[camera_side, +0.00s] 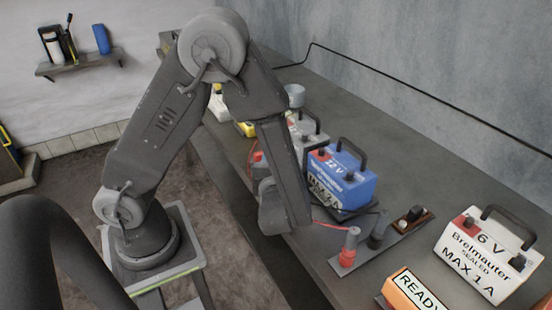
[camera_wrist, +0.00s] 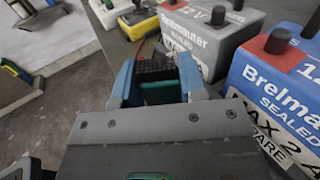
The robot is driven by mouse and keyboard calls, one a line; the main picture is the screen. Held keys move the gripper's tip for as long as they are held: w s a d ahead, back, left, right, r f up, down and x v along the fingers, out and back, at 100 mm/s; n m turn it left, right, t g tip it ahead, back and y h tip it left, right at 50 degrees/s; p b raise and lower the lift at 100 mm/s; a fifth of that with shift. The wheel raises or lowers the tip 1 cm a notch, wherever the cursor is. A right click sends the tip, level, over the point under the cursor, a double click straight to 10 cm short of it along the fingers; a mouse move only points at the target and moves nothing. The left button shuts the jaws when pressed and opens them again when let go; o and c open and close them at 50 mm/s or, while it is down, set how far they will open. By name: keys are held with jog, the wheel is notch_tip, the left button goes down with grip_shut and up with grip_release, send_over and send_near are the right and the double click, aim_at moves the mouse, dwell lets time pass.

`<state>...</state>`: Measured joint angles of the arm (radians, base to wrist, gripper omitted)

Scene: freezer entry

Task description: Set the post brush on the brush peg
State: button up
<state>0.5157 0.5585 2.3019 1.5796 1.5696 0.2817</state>
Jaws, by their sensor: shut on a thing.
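In the wrist view my gripper (camera_wrist: 158,78) has blue fingers closed on a dark, ridged piece with a teal-green part, which I take to be the post brush (camera_wrist: 157,92). Its lower part is hidden by the gripper body. In the side view my own forearm hides most of the gripper and the brush. The gripper is beside the grey battery (camera_wrist: 207,35), near the bench's front edge. I cannot make out the brush peg for certain.
A blue battery (camera_side: 345,180) stands right of the grey one. A white 6 V battery (camera_side: 487,255) and an orange READY box (camera_side: 412,290) are at the right. A yellow-black item (camera_wrist: 140,26) lies beyond the gripper.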

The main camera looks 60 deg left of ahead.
jog(key=shift+f, duration=0.6)
jog(key=shift+r, duration=0.1)
jog(key=shift+r, duration=0.55)
jog(key=shift+f, duration=0.55)
dwell(1.3)
jog(key=shift+r, duration=0.55)
jog(key=shift+f, duration=0.65)
dwell(0.9)
jog(key=shift+r, duration=0.15)
